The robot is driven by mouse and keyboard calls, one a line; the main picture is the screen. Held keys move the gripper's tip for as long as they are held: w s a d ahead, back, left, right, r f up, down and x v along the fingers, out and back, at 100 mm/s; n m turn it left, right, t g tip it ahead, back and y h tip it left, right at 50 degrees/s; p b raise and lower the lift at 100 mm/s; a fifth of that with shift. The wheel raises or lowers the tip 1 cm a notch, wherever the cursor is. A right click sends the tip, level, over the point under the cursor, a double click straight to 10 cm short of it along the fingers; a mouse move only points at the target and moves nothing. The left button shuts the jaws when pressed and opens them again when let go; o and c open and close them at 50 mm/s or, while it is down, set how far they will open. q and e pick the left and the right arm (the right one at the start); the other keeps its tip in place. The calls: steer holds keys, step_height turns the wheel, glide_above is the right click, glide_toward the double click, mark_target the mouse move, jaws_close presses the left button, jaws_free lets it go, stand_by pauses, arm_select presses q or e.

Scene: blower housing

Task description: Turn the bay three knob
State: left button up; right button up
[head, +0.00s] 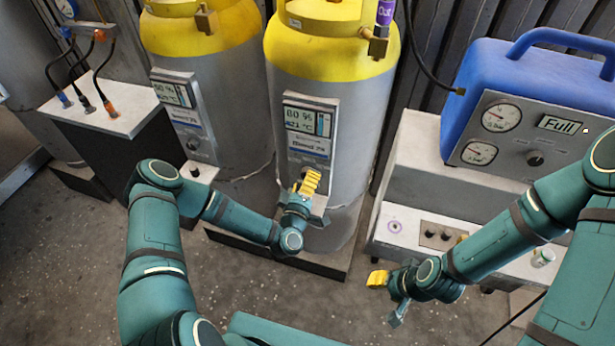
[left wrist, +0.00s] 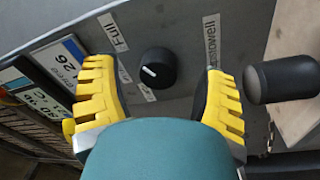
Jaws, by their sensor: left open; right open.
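In the left wrist view a round black knob (left wrist: 157,68) with a white pointer line sits on a grey panel (left wrist: 180,25). My left gripper (left wrist: 166,75) is open, with one yellow finger on each side of the knob and visible gaps to it. In the head view this left gripper (head: 311,183) is at the lower panel of the middle yellow-topped cylinder (head: 318,100) and hides the knob there. No bay number is legible. My right gripper (head: 386,291) is open and empty, low in front of the grey bench at the right.
A dark rounded grip (left wrist: 285,80) sticks out right of the knob. Another yellow-topped cylinder (head: 205,65) stands left of the middle one. A blue machine (head: 480,75) with gauges and a dial (head: 535,159) sits on the grey bench. The floor in front is largely clear.

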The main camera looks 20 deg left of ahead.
arm_select(q)
steer(key=s+f, duration=0.1)
steer(key=s, duration=0.9)
steer(key=shift+s, duration=0.3)
steer(key=shift+d, duration=0.15)
steer(key=s+d+f+m+g+h, duration=0.2)
steer(key=d+f+m+g+h, duration=0.2)
steer(key=d+m+g+h, duration=0.3)
steer(key=s+r+m+g+y, duration=0.1)
steer(key=s+m+g, duration=0.3)
steer(key=s+g, duration=0.6)
steer(key=shift+s+a+y, duration=0.25)
steer(key=shift+y, duration=0.65)
steer(key=shift+a, duration=0.1)
